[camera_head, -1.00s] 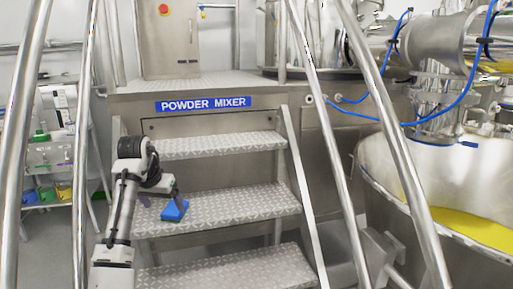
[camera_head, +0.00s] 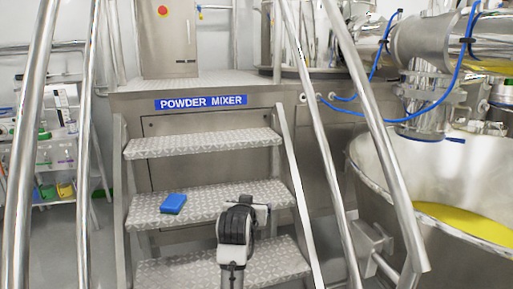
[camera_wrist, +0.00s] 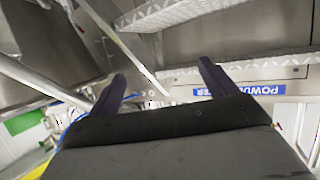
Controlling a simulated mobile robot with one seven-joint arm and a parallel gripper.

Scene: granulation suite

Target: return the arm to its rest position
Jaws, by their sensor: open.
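My gripper (camera_wrist: 163,88) shows in the wrist view with its two dark fingers spread apart and nothing between them. In the head view, the end of my arm (camera_head: 238,222) is in front of the lower steps, right of a blue block (camera_head: 173,204). My fingers are mostly hidden there behind the wrist. The blue block lies on the left part of the middle visible step (camera_head: 225,196), clear of my gripper.
Metal handrails (camera_head: 325,150) slope down on both sides of the steps. A steel vessel with yellow contents (camera_head: 465,222) stands at right. A shelf rack with bins (camera_head: 55,165) is at left. The POWDER MIXER sign (camera_head: 200,102) is above the top step.

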